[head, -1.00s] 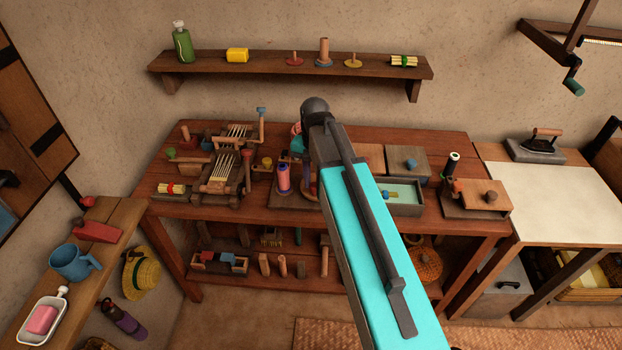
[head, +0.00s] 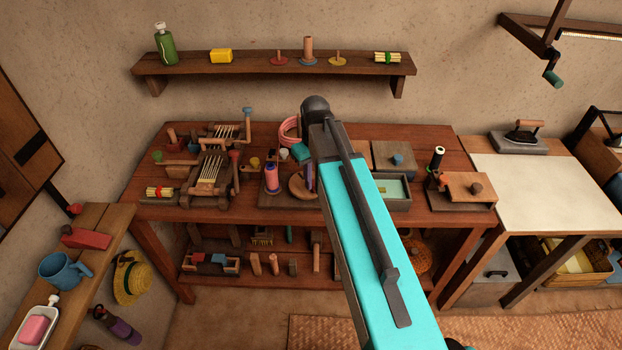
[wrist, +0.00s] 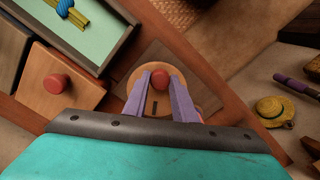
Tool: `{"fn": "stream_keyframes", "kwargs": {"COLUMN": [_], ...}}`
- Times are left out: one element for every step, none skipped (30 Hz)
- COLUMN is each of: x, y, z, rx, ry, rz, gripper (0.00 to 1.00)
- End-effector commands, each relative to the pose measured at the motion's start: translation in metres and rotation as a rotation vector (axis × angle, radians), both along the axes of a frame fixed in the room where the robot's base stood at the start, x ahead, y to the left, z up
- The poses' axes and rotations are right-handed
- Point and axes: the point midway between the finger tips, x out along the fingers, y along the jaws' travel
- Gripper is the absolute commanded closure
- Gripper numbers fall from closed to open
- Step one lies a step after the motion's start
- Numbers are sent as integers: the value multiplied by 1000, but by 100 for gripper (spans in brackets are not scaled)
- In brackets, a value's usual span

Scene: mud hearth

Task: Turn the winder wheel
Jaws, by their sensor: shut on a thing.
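The winder wheel (wrist: 136,77) is a round tan wooden disc with a red knob (wrist: 160,80) on its face. In the wrist view my gripper (wrist: 160,78) has its two purple fingers on either side of the knob, closed on it. In the head view the wheel (head: 298,186) shows as a brown disc on a dark wooden base (head: 272,200), partly hidden by my arm. A purple fingertip shows at its right edge. A spool of pink and purple thread (head: 271,178) stands upright just left of the wheel.
Card-like tools with pale teeth (head: 212,168) crowd the bench's left side. A grey tray with pale green inside (head: 396,188) and a lidded wooden box (head: 398,157) stand right of my arm. A wall shelf (head: 270,64) runs above. The white-topped table (head: 530,180) is mostly clear.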

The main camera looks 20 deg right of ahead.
Motion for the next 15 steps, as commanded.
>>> {"fn": "stream_keyframes", "kwargs": {"x": [1, 2, 2, 3, 3, 4, 5, 5, 6, 7, 7, 8, 9, 10, 11], "y": [-1, -3, -4, -5, -6, -8, -9, -10, -11, -12, -13, -14, -15, -16, -17], "z": [1, 1, 1, 1, 1, 1, 1, 1, 1, 1, 1, 1, 1, 1, 1], "rx": [1, 1, 1, 0, 1, 1, 1, 1, 1, 1, 1, 1, 1, 1, 1], "ry": [-2, -2, -2, -1, -2, -2, -2, -2, -2, -2, -2, -2, -2, -2, -2], "rz": [40, 66, 101, 127, 152, 188, 213, 239, 274, 300, 326, 362, 388, 414, 450], "gripper": [98, 98, 98, 98, 98, 98, 98, 98, 98, 98, 98, 98, 98, 98, 98]}}
